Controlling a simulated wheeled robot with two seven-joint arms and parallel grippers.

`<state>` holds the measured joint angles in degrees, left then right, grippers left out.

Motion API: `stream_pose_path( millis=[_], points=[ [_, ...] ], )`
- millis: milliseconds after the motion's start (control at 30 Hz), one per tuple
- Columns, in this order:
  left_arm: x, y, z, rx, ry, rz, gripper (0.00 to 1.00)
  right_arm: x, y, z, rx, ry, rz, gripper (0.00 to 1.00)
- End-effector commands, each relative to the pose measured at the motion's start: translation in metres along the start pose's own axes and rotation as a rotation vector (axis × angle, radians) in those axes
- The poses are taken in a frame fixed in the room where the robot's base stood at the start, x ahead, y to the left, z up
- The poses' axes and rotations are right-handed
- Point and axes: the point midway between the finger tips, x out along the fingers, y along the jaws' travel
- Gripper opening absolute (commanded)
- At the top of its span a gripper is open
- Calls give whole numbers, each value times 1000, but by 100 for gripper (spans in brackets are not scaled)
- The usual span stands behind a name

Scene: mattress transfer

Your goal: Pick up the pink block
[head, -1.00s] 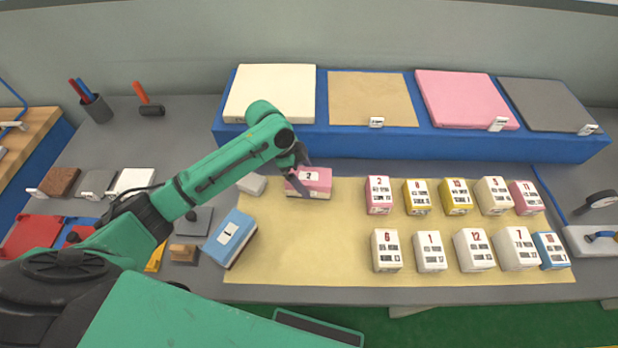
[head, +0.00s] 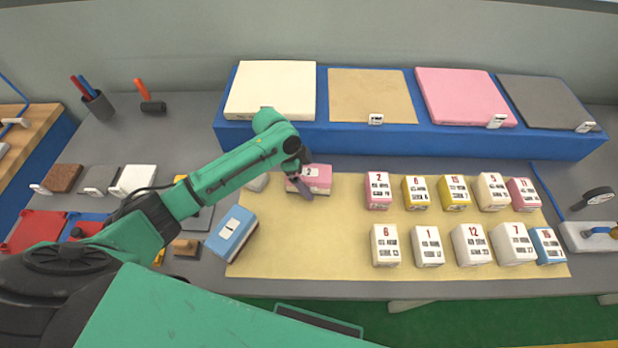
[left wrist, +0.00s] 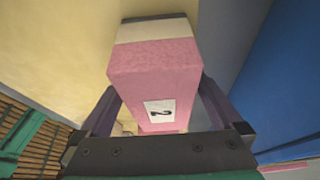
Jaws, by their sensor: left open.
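A pink block (head: 319,177) with a white label marked 2 sits at the left end of the tan mat (head: 300,245). My left gripper (head: 304,182) is at this block, coming from above. In the left wrist view the pink block (left wrist: 158,80) with its white and dark end band lies between the two spread fingers (left wrist: 160,108), one on each side. The jaws are open; whether a finger touches the block I cannot tell. My right gripper is not in view.
Several numbered blocks, one pink (head: 377,191), stand in two rows on the right. A blue shelf (head: 420,140) with pads runs behind. The mat's middle is clear.

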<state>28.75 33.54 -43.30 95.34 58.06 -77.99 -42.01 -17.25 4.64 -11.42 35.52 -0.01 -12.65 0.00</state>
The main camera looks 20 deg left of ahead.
Motion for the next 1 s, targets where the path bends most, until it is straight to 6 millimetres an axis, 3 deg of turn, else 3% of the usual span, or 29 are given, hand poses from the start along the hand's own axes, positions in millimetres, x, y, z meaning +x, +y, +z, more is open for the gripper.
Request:
stream_pose_path(
  millis=[33, 233, 533, 667, 767, 1000],
  points=[
    [0, 0, 0, 0, 0, 0, 100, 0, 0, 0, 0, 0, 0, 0],
    [0, 0, 0, 0, 0, 0, 24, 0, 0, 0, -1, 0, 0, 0],
    [-2, 0, -1, 0, 1, -1, 21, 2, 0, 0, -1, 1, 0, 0],
    [-15, -1, -6, 1, 2, -3, 21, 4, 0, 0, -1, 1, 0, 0],
    [-36, -1, -15, 3, 2, -5, 21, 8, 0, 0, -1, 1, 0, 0],
    [-120, -2, -50, 5, 3, -9, 21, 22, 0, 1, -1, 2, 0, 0]
  ],
)
